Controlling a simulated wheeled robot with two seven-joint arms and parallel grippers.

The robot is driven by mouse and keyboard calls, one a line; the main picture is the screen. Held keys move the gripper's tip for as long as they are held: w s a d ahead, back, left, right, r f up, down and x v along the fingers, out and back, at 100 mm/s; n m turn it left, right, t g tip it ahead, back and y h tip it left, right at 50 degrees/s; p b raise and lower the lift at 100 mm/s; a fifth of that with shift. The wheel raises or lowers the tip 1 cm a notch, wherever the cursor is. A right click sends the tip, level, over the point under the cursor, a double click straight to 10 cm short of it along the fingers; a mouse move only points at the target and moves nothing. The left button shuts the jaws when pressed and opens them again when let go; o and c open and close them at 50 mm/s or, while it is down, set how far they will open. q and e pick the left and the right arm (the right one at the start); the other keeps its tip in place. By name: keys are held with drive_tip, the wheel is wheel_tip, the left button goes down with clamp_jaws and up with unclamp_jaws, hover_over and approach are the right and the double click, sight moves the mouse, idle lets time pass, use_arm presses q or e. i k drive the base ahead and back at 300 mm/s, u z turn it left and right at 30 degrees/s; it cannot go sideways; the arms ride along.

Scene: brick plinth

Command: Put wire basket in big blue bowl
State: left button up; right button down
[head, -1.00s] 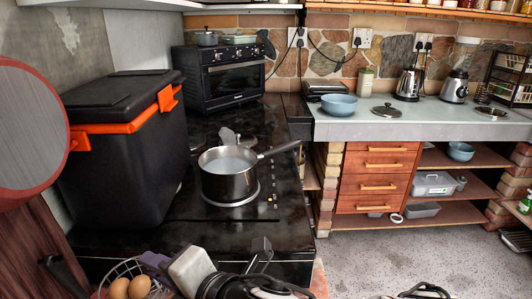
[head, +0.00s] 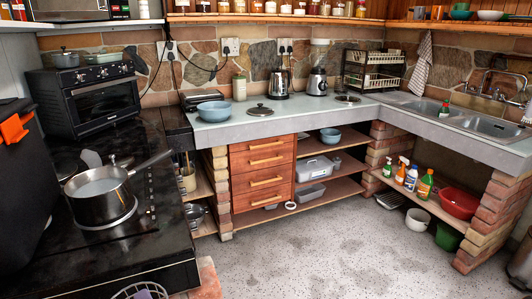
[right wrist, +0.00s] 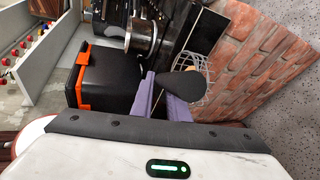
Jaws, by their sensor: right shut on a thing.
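The wire basket (right wrist: 219,88) shows in the right wrist view, partly hidden behind my purple fingers and a dark rounded shape. My right gripper (right wrist: 168,88) is shut on it. In the head view only the basket's wire rim (head: 122,292) shows at the bottom edge, with a bit of purple beside it. A larger blue bowl (head: 214,112) stands upright on the counter, left of a pot lid, well away from the basket. A smaller blue bowl (head: 330,136) sits on the shelf below. My left gripper is not in view.
A steel saucepan (head: 100,197) stands on the black stove (head: 150,240), its handle pointing right. A black box (head: 20,190) is at the left and a toaster oven (head: 92,98) behind. A lid (head: 259,111) and kettle (head: 280,80) are near the larger bowl.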

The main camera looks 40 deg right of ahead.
sight(215, 112)
drive_tip(key=u, duration=0.2)
drive_tip(key=k, duration=0.15)
drive_tip(key=z, duration=1.95)
drive_tip(key=i, duration=2.5)
drive_tip(key=u, duration=1.15)
drive_tip(key=i, duration=0.65)
drive_tip(key=u, duration=0.6)
